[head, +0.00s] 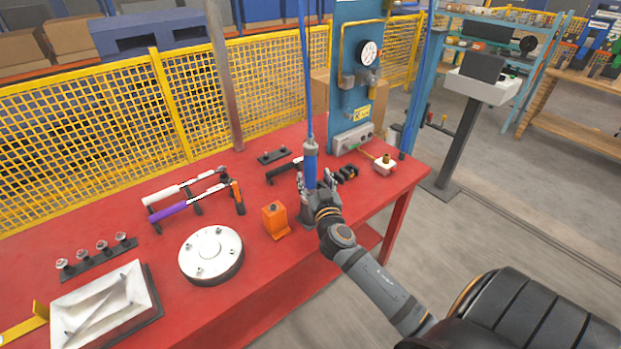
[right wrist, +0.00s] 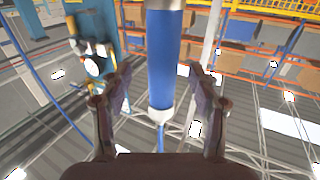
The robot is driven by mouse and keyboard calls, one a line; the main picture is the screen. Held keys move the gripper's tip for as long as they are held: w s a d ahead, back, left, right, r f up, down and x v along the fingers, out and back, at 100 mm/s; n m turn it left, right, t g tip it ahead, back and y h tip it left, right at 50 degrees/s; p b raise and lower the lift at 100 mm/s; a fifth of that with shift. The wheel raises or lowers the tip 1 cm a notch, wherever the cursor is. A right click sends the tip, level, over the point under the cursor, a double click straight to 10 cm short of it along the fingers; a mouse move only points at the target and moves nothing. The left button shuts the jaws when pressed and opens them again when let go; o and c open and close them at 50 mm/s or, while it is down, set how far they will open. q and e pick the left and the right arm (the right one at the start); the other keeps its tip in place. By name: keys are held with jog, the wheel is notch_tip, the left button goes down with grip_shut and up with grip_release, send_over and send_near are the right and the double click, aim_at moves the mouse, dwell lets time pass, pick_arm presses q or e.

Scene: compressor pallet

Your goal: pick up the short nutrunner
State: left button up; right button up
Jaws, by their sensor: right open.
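The short nutrunner (head: 310,166) is a blue upright cylinder with silver ends and a blue hose rising from its top. It stands over a dark grey holder (head: 307,213) on the red table; its lower end is hidden behind my right gripper (head: 313,184). The right gripper is open with its fingers on either side of the tool. In the right wrist view the blue body (right wrist: 164,60) shows between the spread fingers (right wrist: 160,85), with a gap at each side. My left gripper is not in view.
An orange block (head: 275,221) stands close left of the holder on the red table (head: 225,298). A white round flange (head: 211,254) and wrenches with white and purple handles (head: 181,208) lie further left. Behind stands a blue panel with a gauge (head: 368,53).

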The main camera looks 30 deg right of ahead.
aim_at(312, 174)
jog(key=x, duration=0.2)
jog(key=p+x, duration=0.1)
jog(key=x, duration=0.1)
jog(key=shift+w+a+f, duration=0.1)
jog(key=shift+w+f, duration=0.15)
jog(key=shift+s, duration=0.15)
jog(key=shift+c, duration=1.3)
grip_shut()
jog(key=shift+r, duration=0.2)
